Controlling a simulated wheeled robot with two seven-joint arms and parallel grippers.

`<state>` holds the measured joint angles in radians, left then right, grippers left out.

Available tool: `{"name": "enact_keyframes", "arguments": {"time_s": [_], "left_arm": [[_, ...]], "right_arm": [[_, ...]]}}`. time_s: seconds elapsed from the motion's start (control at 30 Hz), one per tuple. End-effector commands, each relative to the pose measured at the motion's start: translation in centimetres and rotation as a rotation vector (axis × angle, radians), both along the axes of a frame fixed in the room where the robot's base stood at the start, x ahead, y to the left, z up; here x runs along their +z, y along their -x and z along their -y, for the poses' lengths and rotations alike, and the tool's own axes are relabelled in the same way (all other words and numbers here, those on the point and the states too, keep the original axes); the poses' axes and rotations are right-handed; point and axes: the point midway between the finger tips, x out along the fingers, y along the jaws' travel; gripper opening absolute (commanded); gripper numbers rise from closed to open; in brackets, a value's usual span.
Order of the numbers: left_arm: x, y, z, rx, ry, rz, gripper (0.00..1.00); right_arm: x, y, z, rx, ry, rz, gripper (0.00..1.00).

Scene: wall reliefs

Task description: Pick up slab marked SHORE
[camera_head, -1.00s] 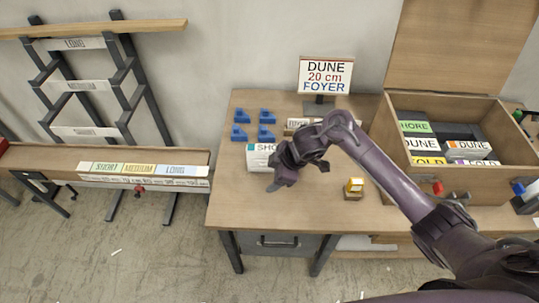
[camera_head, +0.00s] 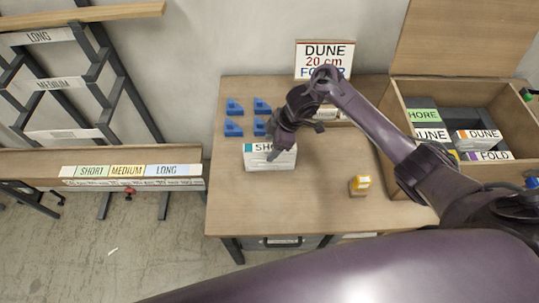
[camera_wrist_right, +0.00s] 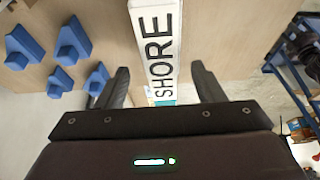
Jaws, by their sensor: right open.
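The slab marked SHORE (camera_head: 257,163) is white with black letters and a teal end. It lies on the wooden table near its left side, partly hidden by my right gripper in the head view. My right gripper (camera_head: 274,153) is at the slab, in front of its lettered face. In the right wrist view the slab (camera_wrist_right: 157,45) shows between the two spread fingers of the right gripper (camera_wrist_right: 160,72), with a gap on each side. The gripper is open and holds nothing. My left gripper is not in view.
Several blue blocks (camera_head: 233,128) stand just behind the slab. A sign reading DUNE 20 cm (camera_head: 323,52) stands at the back. A yellow-topped block (camera_head: 360,184) sits to the right, and a wooden box (camera_head: 470,172) of slabs beyond. The table's front middle is clear.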

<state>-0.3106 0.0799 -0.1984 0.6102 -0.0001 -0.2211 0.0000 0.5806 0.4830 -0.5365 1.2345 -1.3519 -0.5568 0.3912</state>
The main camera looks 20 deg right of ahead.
Motion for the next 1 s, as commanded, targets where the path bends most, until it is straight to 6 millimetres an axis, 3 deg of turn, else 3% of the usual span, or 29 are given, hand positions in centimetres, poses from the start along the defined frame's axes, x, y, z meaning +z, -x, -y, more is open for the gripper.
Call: {"name": "enact_keyframes", "arguments": {"time_s": [0.13, 0.3, 0.5, 1.0], "left_arm": [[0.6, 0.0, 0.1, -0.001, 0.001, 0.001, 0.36], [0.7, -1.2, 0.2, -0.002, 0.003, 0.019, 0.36], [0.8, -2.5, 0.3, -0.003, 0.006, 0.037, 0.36], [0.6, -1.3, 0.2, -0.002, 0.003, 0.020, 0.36]], "right_arm": [[-2.2, 0.3, -0.9, 0.000, 0.000, -0.005, 0.62], [-3.4, 0.1, -1.3, -0.001, 0.002, -0.001, 0.62], [-3.5, 0.1, -1.3, 0.000, 0.002, 0.000, 0.62], [-3.9, 0.0, -1.2, 0.000, 0.001, 0.001, 0.62]]}}
